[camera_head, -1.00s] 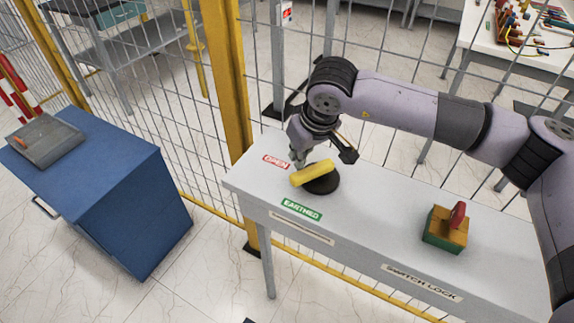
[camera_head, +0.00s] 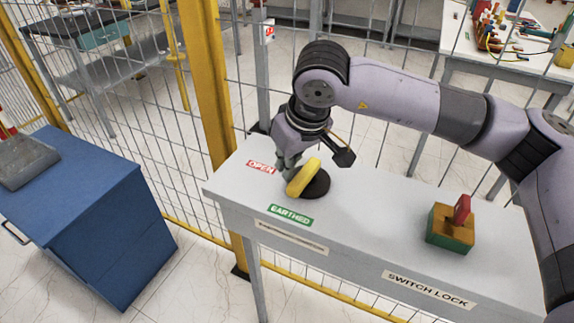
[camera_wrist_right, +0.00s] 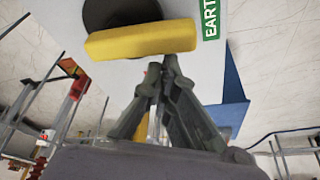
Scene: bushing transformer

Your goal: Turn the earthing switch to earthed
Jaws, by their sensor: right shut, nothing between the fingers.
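The earthing switch has a yellow handle (camera_head: 303,177) on a round black base (camera_head: 318,186), on the grey table. In the head view the handle slants between the red OPEN label (camera_head: 262,167) and the green EARTHED label (camera_head: 291,215). My right gripper (camera_head: 286,172) is shut and empty, at the handle's left side. The right wrist view shows the handle (camera_wrist_right: 140,40) crosswise just beyond the closed fingertips (camera_wrist_right: 161,75); I cannot tell whether they touch it. The EARTHED label shows partly there (camera_wrist_right: 209,18). My left gripper is not in view.
A switch lock (camera_head: 452,225), a yellow and green block with a red key-like part, stands right on the table (camera_head: 355,240). A yellow-posted mesh fence (camera_head: 212,85) runs behind. A blue cabinet (camera_head: 90,215) stands left. The table's front middle is clear.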

